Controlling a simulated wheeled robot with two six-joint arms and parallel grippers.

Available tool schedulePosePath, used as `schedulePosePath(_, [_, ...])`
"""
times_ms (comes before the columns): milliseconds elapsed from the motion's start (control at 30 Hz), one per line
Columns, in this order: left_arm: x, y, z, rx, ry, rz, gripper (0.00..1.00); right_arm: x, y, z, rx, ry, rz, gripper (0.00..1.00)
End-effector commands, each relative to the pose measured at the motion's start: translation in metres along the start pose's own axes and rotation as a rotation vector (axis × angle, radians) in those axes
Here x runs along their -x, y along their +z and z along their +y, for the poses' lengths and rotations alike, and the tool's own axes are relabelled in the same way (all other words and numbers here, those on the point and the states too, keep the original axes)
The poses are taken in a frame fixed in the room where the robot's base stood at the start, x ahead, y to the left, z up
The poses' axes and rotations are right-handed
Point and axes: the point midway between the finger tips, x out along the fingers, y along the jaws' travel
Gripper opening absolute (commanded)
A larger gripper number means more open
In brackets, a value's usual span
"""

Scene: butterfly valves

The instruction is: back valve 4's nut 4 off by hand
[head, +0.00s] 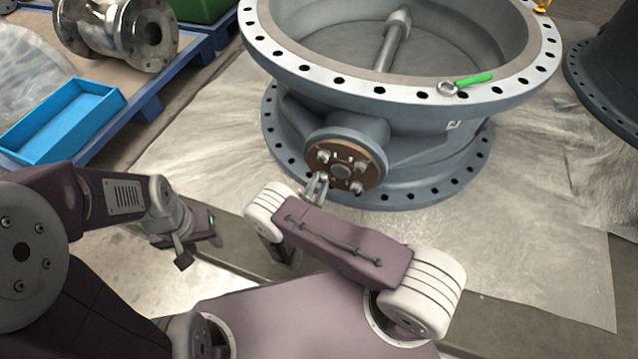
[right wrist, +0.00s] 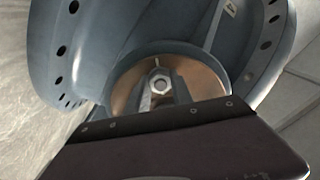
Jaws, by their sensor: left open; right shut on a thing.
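The big grey butterfly valve (head: 400,120) stands on the floor sheet, with a round brown plate (head: 366,172) on its side boss. Several nuts show on that plate in the head view, with the lower left one hidden by my right gripper (head: 318,187). The right gripper is shut on a nut (right wrist: 160,84) at the plate; the wrist view shows the hexagonal nut between the fingers. Whether the nut still sits on its thread cannot be told. My left gripper (head: 190,251) is open and empty, low at the left, apart from the valve.
A blue tray (head: 62,122) and a metal pipe piece (head: 118,30) rest on the left. Another dark flanged part (head: 607,85) stands at the right.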

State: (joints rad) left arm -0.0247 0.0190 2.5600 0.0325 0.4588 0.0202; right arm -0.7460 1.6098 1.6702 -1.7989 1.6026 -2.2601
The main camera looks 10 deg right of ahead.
Motion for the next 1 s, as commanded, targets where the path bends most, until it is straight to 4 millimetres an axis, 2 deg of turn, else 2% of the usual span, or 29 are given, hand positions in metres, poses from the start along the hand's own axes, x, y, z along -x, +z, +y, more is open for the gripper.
schedulePosePath(233, [-0.0002, 0.0001, 0.0, 0.0, 0.0, 0.0, 0.43, 0.0006, 0.0009, 0.001, 0.058, 0.0, -0.003, 0.0])
schedulePosePath(700, [-0.0002, 0.0, 0.0, 0.0, 0.0, 0.0, 0.43, 0.0007, 0.001, 0.0011, 0.068, 0.0, -0.004, 0.0])
schedulePosePath(733, [-0.0002, 0.0, 0.0, 0.0, 0.0, 0.0, 0.43, 0.0007, 0.001, 0.0011, 0.068, 0.0, -0.004, 0.33])
schedulePosePath(800, [-0.0002, 0.0, 0.0, 0.0, 0.0, 0.0, 0.43, 0.0006, 0.0009, 0.001, 0.068, 0.0, -0.003, 0.49])
schedulePosePath(1000, [-0.0001, 0.0, 0.0, 0.0, 0.0, 0.0, 0.43, 0.0003, 0.0004, 0.0007, 0.067, 0.0, -0.002, 0.49])
